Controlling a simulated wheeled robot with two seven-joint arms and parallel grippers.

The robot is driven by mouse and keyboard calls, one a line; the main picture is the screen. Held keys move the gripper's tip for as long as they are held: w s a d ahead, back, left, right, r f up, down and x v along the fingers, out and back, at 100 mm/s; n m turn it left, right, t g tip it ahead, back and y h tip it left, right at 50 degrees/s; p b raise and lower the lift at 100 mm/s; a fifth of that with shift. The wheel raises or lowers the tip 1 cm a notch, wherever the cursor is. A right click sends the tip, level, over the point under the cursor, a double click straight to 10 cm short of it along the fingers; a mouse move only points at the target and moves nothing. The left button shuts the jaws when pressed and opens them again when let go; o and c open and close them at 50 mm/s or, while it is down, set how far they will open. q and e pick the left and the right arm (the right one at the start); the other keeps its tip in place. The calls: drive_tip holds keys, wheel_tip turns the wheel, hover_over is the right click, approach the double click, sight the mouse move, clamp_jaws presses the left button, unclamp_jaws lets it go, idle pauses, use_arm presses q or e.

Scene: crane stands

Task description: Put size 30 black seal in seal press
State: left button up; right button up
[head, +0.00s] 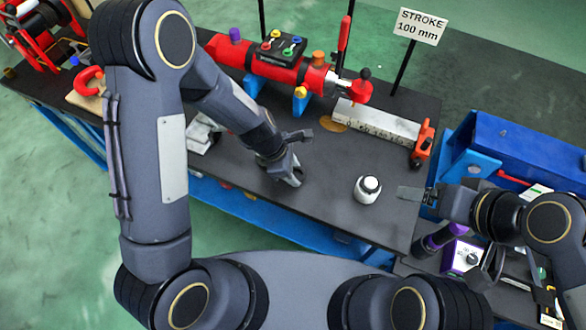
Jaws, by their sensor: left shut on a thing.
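My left gripper (293,175) is low over the middle of the black table. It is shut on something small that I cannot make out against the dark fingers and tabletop. A round white and silver thing with a black top (368,190) stands upright on the table to the right of it, apart from both grippers. I cannot tell whether this is the seal press. My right gripper (412,194) is just right of it, near the table's right edge, and its opening is unclear. I cannot pick out a size 30 black seal.
A red cylinder unit (262,64) lies along the back on blue supports. A ruler-like block (377,124) and a "STROKE 100 mm" sign (419,26) stand behind. A blue box (510,150) is at right. The table between the grippers is mostly clear.

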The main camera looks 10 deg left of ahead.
use_arm(q)
drive_tip(key=o, duration=0.5)
drive_tip(key=shift+f, duration=0.15)
drive_tip(key=o, duration=0.5)
drive_tip(key=shift+r, duration=0.3)
drive_tip(key=p+v, duration=0.1)
drive_tip(key=v, duration=1.1)
